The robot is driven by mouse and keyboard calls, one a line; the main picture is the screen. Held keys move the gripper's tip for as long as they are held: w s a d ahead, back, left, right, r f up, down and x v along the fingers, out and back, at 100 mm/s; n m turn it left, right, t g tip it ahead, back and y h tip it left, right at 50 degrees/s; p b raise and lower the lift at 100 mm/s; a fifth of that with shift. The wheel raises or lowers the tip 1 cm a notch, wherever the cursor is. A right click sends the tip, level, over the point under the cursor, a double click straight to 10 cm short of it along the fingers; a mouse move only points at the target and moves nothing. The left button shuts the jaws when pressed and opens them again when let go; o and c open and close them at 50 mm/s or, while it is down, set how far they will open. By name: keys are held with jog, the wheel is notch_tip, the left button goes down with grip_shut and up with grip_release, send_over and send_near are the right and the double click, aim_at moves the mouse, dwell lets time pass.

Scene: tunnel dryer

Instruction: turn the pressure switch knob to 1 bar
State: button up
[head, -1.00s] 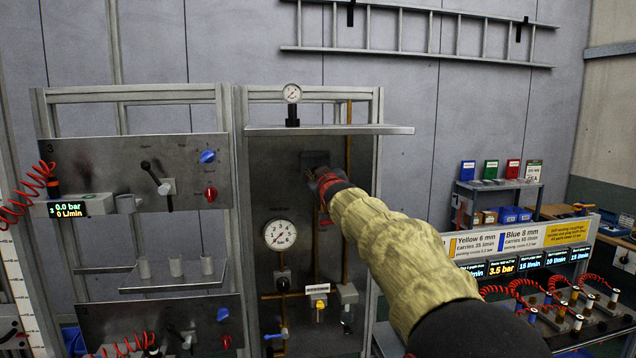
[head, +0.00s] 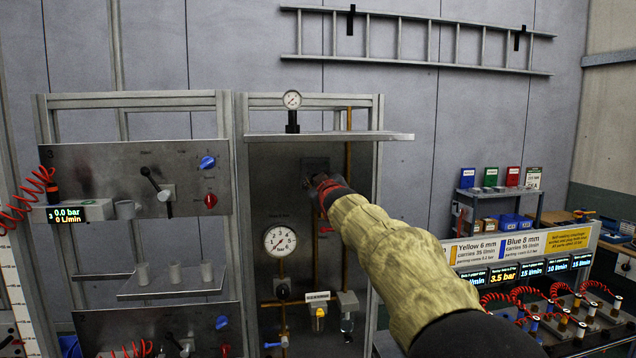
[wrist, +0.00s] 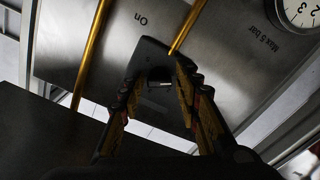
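The pressure switch (wrist: 152,50), a dark grey box on the steel panel, shows between my fingertips in the wrist view. In the head view its housing (head: 315,163) sits high on the middle panel, partly behind my gripper. My gripper (wrist: 158,84) points at it with the two fingers apart, one on each side. A small pale patch shows between the fingers; I cannot make out the knob or its setting. Whether the fingers touch anything is not clear. In the head view my gripper (head: 314,186) is mostly hidden by the yellowish sleeve.
A large round gauge (head: 280,241) sits below left of my gripper; a small gauge (head: 292,99) stands on the shelf (head: 330,137) above. Brass pipes (wrist: 92,50) run near the switch. A valve panel (head: 140,180) is at the left.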

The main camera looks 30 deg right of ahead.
jog(key=shift+o, duration=0.7)
jog(key=v, duration=1.2)
